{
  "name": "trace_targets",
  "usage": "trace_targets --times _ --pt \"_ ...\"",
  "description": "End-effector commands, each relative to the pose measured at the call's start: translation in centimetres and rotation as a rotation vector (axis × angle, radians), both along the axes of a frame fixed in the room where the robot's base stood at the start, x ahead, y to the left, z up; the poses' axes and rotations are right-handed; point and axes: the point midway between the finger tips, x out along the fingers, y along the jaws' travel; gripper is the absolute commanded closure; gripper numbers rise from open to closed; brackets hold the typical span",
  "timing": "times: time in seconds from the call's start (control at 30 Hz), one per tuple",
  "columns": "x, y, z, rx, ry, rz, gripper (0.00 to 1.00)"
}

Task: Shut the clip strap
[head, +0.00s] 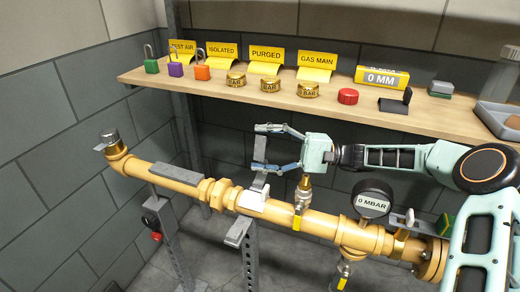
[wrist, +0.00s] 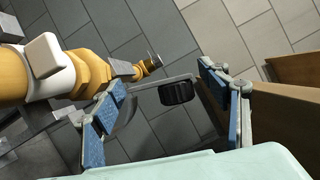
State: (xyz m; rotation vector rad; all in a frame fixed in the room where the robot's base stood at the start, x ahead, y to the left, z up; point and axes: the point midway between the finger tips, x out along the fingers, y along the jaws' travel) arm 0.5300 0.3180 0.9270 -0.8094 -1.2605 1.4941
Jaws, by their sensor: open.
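A white clip (head: 252,203) sits on the brass pipe; it also shows at the left of the wrist view (wrist: 45,55). Its grey strap (head: 261,184) stands up from the pipe, raised and open. In the wrist view a grey strap-like bar with a dark block at its end (wrist: 177,91) shows between the fingers; I take it to be the same strap. My gripper (head: 262,148) is open above the clip, its fingers pointing left. In the wrist view, my gripper (wrist: 168,100) has a gap on the dark block's right. Part of the strap is hidden by the lower finger.
A brass valve (head: 302,190) with a yellow handle and a pressure gauge (head: 373,199) stand just right of the clip. The wooden shelf (head: 220,91) with padlocks, tags and caps runs behind and above.

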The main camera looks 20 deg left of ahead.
Motion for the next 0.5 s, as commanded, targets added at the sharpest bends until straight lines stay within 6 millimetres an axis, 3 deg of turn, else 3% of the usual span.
trace_targets --times 0.33,0.5 --pt "-0.17 0.51 0.06 0.0 0.0 0.0 0.31" --pt "-0.16 0.49 0.05 0.0 0.0 0.0 0.49"
